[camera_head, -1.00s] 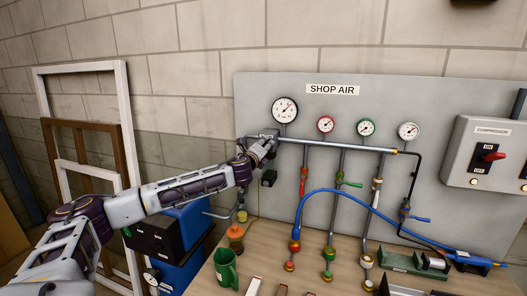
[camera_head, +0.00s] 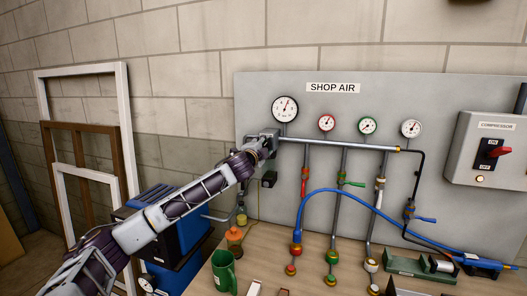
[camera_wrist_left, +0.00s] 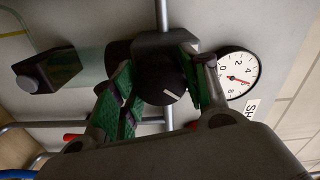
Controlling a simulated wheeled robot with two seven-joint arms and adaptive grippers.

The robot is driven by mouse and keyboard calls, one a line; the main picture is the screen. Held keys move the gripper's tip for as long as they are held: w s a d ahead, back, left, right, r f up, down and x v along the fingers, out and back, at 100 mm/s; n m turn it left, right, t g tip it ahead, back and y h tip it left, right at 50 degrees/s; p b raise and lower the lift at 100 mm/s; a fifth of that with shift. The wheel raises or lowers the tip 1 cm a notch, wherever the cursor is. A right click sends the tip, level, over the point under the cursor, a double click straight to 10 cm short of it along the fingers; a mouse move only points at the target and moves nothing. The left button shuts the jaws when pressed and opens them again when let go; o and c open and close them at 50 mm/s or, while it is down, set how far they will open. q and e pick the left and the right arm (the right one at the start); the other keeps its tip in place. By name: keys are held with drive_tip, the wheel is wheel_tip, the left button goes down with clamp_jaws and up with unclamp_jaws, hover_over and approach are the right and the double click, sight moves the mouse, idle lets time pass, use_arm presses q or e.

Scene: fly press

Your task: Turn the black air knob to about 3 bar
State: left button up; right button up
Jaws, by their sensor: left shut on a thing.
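The black air knob (camera_wrist_left: 172,84), with a white mark on its face, sits on the grey regulator block (camera_wrist_left: 165,42) in the left wrist view. My left gripper (camera_wrist_left: 163,95) is shut on it, one green-padded finger on each side. In the head view my left gripper (camera_head: 266,146) is at the left end of the grey pipe and mostly hides the knob. The large white gauge (camera_head: 284,109) is just above. It shows in the wrist view (camera_wrist_left: 238,75), its red needle roughly near the 6. My right gripper is not in view.
Three small gauges, the near one red-rimmed (camera_head: 327,123), stand along the pipe (camera_head: 340,145). Drop pipes with valves and a blue hose (camera_head: 385,218) hang below. A compressor box (camera_head: 490,150) is at right. A green mug (camera_head: 223,270) stands on the bench.

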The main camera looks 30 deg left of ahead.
use_arm(q)
drive_tip(key=n, duration=0.2)
drive_tip(key=n+b, duration=0.1)
drive_tip(key=shift+f+n, duration=0.3)
drive_tip(key=shift+n, duration=0.1)
drive_tip(key=n+b, duration=0.1)
drive_tip(key=n, duration=0.2)
drive_tip(key=shift+d, duration=0.1)
drive_tip(key=n, duration=0.3)
drive_tip(key=shift+n, duration=0.3)
drive_tip(key=n, duration=0.2)
drive_tip(key=shift+n, duration=1.1)
drive_tip(key=o, duration=1)
drive_tip(key=shift+r, duration=0.1)
